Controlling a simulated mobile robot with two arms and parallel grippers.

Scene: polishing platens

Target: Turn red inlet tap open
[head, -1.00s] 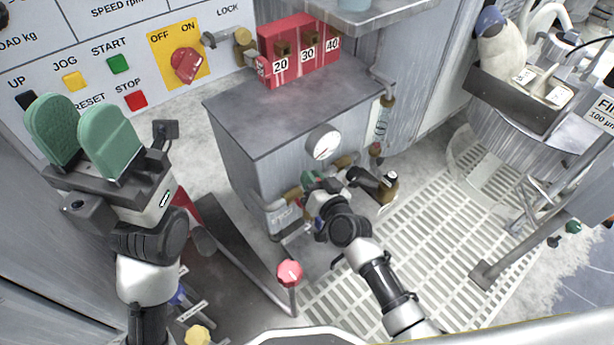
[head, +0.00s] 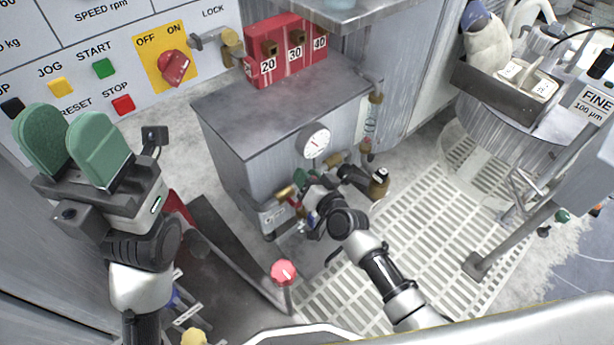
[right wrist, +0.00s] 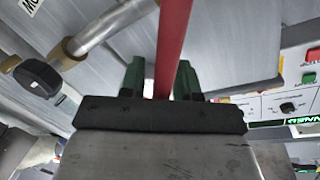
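The red inlet tap's handle shows in the right wrist view as a long red bar (right wrist: 174,40), running between the two green fingers of my right gripper (right wrist: 160,82). The fingers stand apart, with narrow gaps beside the bar. In the head view my right gripper (head: 306,186) is at the pipework on the front of the grey cabinet (head: 235,140); its fingertips are small and partly hidden there. A bit of red (head: 296,209) shows beside it. My left gripper (head: 72,148) is raised at the left, its green pads apart and empty.
A pressure gauge (head: 314,141) sits just above my right gripper. A dark-handled valve (head: 379,183) is to its right. A red knob on a post (head: 284,272) stands in front. White floor grating (head: 400,250) lies open to the right.

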